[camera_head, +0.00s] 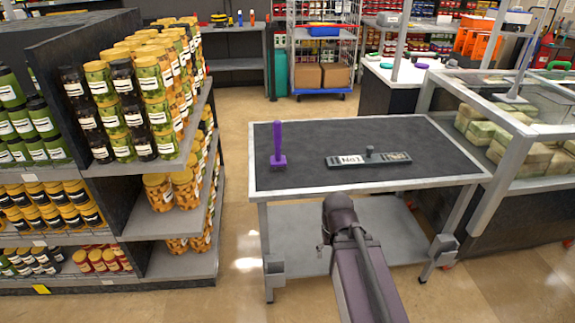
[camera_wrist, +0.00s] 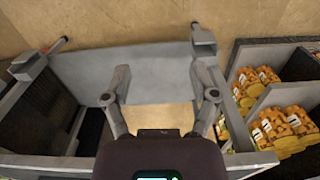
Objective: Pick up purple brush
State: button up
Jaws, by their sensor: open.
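My arm reaches in from the bottom of the head view, in front of the table and to the right of the brush. In the wrist view my gripper (camera_wrist: 160,90) has its two fingers spread apart with nothing between them. It looks down past the table's front edge to the lower shelf and floor. The brush is not visible in the wrist view, and the gripper is apart from it.
A grey panel with a small knob (camera_head: 369,158) lies on the table, right of the brush. A shelf of jars (camera_head: 150,90) stands to the left. A glass-topped case (camera_head: 530,130) adjoins the table on the right. Floor is clear between the shelf and table.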

aim_at(279, 163)
jog(key=z, duration=0.15)
jog(key=k, duration=0.5)
jog(key=u, duration=0.75)
jog(key=i, duration=0.9)
jog(key=z, duration=0.5)
